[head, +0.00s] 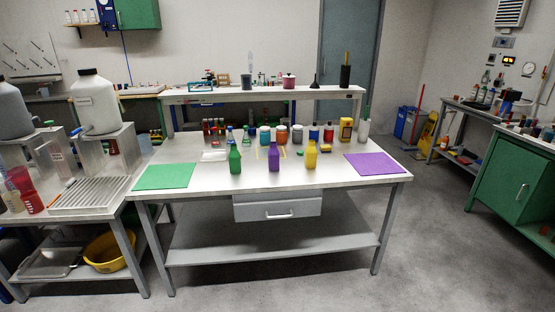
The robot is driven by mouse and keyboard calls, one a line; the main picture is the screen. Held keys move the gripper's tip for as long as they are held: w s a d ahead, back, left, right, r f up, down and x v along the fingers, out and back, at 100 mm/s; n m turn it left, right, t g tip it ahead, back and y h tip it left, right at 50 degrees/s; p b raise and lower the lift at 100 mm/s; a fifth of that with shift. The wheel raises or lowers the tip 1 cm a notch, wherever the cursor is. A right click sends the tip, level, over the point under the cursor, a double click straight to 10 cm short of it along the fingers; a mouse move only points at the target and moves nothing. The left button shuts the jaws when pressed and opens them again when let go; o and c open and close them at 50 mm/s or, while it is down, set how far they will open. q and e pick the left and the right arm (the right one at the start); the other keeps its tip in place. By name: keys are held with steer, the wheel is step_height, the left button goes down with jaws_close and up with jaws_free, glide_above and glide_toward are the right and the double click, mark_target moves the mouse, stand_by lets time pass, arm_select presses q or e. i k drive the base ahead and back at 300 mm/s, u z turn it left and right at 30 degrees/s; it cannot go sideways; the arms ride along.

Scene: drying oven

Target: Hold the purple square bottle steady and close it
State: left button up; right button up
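The purple bottle (274,158) stands upright near the front middle of the white-topped table (220,178). A green bottle (235,161) stands to its left and a yellow bottle (311,157) to its right. The purple bottle is too small in view to tell whether its mouth is open, and I cannot pick out its cap with certainty. Neither of my grippers is in view.
A green mat (165,176) lies at the table's left and a purple mat (377,163) at its right. Several jars and bottles stand in a row behind, under a raised shelf (265,92). The table's front strip is clear. A drawer (278,208) hangs below.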

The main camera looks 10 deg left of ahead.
mark_target(273, 155)
steer(key=z, duration=0.05)
steer(key=i, duration=1.55)
steer(key=z, duration=0.85)
steer(key=i, duration=0.65)
steer(key=u, duration=1.95)
